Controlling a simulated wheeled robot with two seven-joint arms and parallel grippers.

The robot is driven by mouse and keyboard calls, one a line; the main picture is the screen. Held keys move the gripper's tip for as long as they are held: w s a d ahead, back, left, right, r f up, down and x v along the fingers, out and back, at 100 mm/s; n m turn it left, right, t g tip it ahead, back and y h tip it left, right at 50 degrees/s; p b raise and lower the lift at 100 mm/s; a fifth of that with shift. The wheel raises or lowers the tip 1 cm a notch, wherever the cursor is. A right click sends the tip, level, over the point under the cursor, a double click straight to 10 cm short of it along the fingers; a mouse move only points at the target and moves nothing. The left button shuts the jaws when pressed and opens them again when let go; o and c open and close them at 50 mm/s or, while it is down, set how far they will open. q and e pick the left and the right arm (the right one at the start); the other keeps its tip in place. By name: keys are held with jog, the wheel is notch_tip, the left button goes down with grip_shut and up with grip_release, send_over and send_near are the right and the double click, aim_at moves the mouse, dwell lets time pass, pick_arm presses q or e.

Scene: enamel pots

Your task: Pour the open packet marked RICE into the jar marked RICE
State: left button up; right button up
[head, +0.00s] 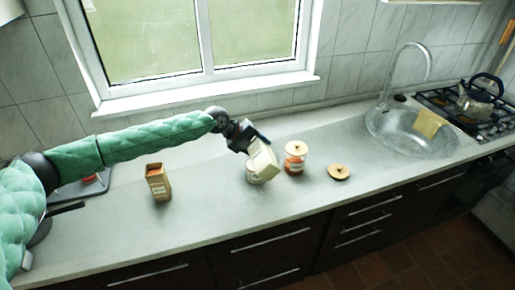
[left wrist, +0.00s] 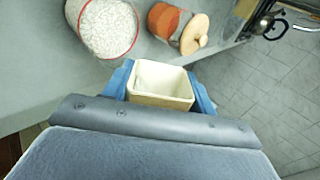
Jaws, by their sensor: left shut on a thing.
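My left gripper (head: 250,142) is shut on a cream packet (head: 263,160), tilted over or close beside an open jar (head: 253,179) on the counter. The packet partly hides that jar in the head view. In the left wrist view the packet (left wrist: 160,84) has an open top, and the inside that shows looks bare. The jar (left wrist: 103,25) there holds white grains up to near its rim. No marking is legible on packet or jar. My right gripper is not in view.
A lidded jar with orange contents (head: 295,158) stands right of the open jar. A loose wooden lid (head: 339,172) lies further right. A brown packet with orange contents (head: 158,183) stands to the left. The sink (head: 410,135) and stove are at the right.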

pick_arm(q)
jog(key=t, duration=0.1)
jog(key=m+t+b, duration=0.1)
jog(key=shift+r+t+y, duration=0.3)
jog(key=shift+r+m+t+b, duration=0.25)
jog(key=shift+m+t+b, duration=0.05)
jog(key=shift+m, duration=0.1)
dwell(0.3)
